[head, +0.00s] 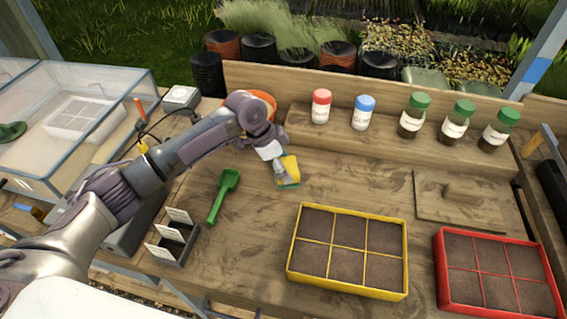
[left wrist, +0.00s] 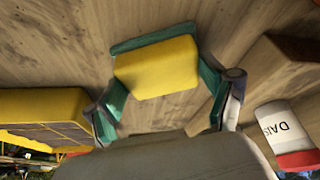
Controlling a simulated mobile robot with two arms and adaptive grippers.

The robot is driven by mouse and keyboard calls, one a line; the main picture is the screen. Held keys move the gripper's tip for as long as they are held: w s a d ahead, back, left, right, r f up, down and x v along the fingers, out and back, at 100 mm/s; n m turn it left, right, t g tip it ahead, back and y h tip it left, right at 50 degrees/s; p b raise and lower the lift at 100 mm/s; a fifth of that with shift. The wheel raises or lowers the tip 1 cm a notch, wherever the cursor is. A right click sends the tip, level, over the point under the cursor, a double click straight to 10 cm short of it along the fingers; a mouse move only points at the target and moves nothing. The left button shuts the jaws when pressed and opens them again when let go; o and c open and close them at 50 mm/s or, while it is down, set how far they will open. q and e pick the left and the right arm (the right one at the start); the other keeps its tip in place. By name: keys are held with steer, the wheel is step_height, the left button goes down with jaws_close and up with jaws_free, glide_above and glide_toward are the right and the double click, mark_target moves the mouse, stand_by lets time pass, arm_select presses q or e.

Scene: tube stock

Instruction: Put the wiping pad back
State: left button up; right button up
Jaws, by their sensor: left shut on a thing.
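The wiping pad (head: 291,167) is a yellow block with a teal-green edge, near the middle of the wooden bench in the head view. My left gripper (head: 280,163) reaches it from the upper left and is shut on it. In the left wrist view the yellow pad (left wrist: 157,68) sits between the two fingers of the left gripper (left wrist: 162,92), with a teal strip along its far edge. Bench wood shows beyond it. I cannot tell whether the pad touches the bench. My right gripper is not in view.
A green scoop (head: 224,193) and a small labelled rack (head: 175,242) lie left. A yellow-rimmed tray (head: 348,291) and red-rimmed tray (head: 497,310) stand in front. Several capped bottles, including a red-capped one (head: 320,107), line the back ledge. Bare bench lies between pad and yellow tray.

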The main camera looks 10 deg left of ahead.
arm_select(q)
steer(key=o, duration=1)
steer(key=shift+c, duration=0.2)
steer(key=b+v, duration=0.1)
steer(key=v, duration=1.1)
steer(key=shift+r, duration=0.15)
